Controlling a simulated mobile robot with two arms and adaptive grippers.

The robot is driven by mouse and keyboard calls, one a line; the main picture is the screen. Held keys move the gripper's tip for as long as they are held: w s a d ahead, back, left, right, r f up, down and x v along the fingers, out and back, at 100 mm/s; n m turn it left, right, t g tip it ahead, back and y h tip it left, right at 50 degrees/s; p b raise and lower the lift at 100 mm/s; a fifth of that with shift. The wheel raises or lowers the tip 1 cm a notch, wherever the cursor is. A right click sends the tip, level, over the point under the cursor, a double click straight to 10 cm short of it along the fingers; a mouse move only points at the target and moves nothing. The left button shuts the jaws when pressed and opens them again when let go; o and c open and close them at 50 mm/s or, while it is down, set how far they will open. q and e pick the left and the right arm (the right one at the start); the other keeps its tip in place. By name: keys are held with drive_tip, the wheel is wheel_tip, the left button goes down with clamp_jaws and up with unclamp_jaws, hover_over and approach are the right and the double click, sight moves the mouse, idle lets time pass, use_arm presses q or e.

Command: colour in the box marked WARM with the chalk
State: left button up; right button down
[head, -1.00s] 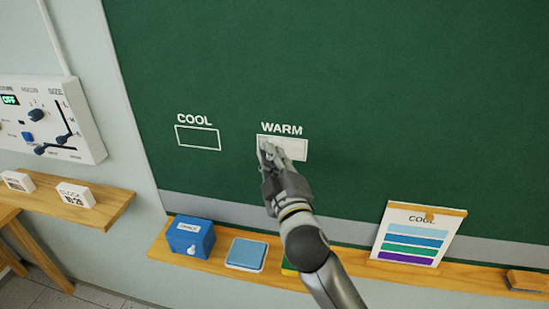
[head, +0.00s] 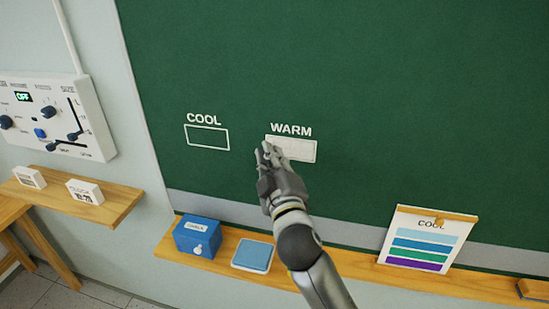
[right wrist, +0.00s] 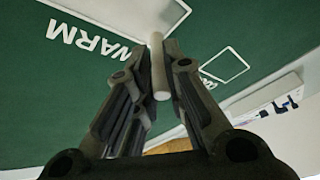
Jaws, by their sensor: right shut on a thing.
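The WARM box (head: 301,150) is a white-outlined rectangle on the green chalkboard, under the white word WARM. Its visible inside is pale white; my gripper covers its lower left. My right gripper (head: 266,153) is at the box's left end. In the right wrist view, my right gripper (right wrist: 155,88) is shut on a white stick of chalk (right wrist: 159,72), whose far end points at the board near the filled WARM box (right wrist: 168,12). I cannot tell if it touches. The COOL box (head: 207,138) to the left is outlined and green inside. My left gripper is not in view.
A wooden ledge (head: 350,270) below the board holds a blue chalk box (head: 190,236), a blue pad (head: 252,256) and a COOL colour card (head: 420,240). A control panel (head: 50,118) and a small shelf (head: 118,203) are at the left. The upper board is clear.

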drive_tip(key=shift+w+a, duration=0.15)
drive_tip(key=shift+a, duration=0.25)
drive_tip(key=s+a, duration=0.2)
drive_tip(key=s, duration=0.4)
drive_tip(key=shift+s, duration=0.35)
idle(0.4)
